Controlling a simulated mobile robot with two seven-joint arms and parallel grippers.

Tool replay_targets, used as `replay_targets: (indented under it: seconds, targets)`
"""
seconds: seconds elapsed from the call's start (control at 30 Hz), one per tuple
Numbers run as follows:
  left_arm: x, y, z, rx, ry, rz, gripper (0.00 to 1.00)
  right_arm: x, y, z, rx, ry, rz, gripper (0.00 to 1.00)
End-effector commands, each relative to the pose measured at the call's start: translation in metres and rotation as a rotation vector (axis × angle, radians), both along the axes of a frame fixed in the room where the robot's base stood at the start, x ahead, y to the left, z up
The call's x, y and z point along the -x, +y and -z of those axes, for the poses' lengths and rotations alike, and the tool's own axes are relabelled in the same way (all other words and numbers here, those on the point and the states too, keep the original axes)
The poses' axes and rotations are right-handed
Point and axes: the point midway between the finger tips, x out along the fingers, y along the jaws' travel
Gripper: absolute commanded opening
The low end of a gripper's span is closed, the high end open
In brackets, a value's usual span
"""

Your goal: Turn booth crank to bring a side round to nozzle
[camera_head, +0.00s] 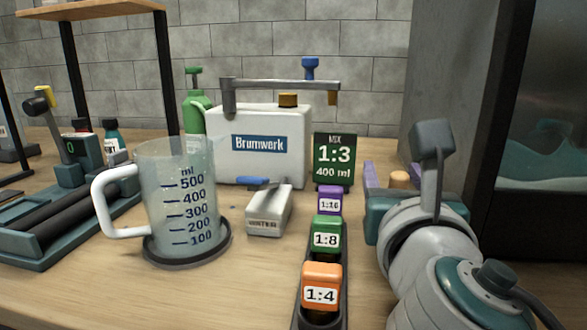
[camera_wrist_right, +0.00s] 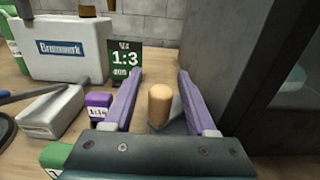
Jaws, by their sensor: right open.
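The booth (camera_head: 548,100) stands at the right, with a dark frame and a window; a teal shape, perhaps the sneaker, shows dimly behind the glass. The crank's wooden knob (camera_head: 399,179) sticks up beside the booth's grey wall. In the right wrist view, the knob (camera_wrist_right: 160,104) rises from a grey crank arm (camera_wrist_right: 178,125). My right gripper (camera_wrist_right: 160,76) is open, with one purple finger on each side of the knob and gaps on both sides. In the head view my right wrist hides most of the crank. My left gripper is not in view.
A measuring jug (camera_head: 180,190), a white Brumwerk tank (camera_head: 258,145), a small grey block with a blue lever (camera_head: 268,211) and a green 1:3 sign (camera_head: 334,160) stand left of the gripper. A rack of labelled bottles (camera_head: 324,245) stands close by.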

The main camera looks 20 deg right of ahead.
Motion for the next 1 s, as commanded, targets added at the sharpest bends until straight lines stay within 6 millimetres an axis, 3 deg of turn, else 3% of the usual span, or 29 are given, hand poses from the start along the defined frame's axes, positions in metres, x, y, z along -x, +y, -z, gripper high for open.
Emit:
replay_targets:
  seconds: [0.07,0.5,1.0]
  targets:
    - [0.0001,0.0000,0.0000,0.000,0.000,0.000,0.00,0.0002,0.0000,0.0001,0.000,0.000,0.000,0.50]
    - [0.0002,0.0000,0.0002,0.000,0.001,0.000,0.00,0.0004,0.0003,0.0002,0.000,0.000,0.000,0.01]
    - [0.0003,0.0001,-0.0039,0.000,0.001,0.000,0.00,0.0016,0.0001,-0.0008,0.001,0.002,-0.021,0.00]
